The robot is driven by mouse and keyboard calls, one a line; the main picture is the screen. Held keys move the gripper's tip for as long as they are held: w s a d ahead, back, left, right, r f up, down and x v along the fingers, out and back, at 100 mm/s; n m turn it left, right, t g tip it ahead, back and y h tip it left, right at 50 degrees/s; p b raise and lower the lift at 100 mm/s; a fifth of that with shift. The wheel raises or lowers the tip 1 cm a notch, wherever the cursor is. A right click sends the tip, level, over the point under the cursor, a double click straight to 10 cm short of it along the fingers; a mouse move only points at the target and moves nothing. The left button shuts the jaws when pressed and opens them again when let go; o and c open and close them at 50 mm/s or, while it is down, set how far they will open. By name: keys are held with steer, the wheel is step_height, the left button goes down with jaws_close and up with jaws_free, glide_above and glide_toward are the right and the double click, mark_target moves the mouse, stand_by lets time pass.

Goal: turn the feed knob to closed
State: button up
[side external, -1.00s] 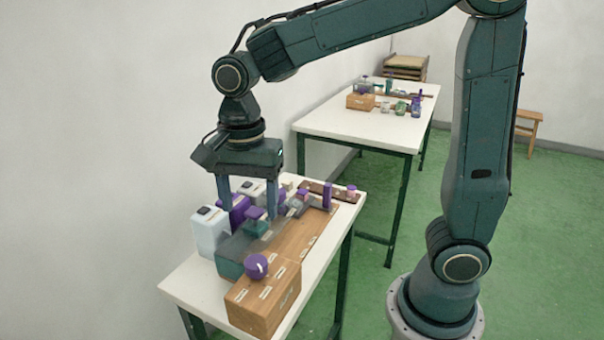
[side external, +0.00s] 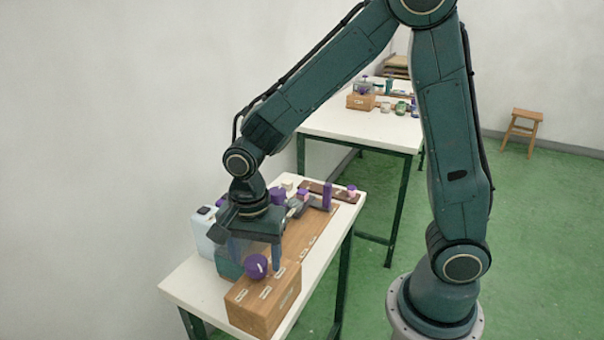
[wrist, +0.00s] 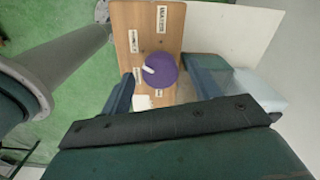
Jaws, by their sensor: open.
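The feed knob is most likely the round purple knob (side external: 256,267) with a white pointer mark. It stands on a wooden box (side external: 262,306) at the table's near end. In the wrist view the knob (wrist: 163,76) lies beyond and between my fingertips, and its white mark points left.
A pale canister (side external: 203,235) stands at the table's left. A purple container (side external: 277,197), an upright purple block (side external: 327,196) and small items stand behind my gripper. Bare white tabletop (side external: 187,283) lies left of the box. A second table (side external: 360,130) and a stool (side external: 523,130) are farther back.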

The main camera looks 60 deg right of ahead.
steer(key=shift+f, duration=0.25)
steer(key=c, duration=1)
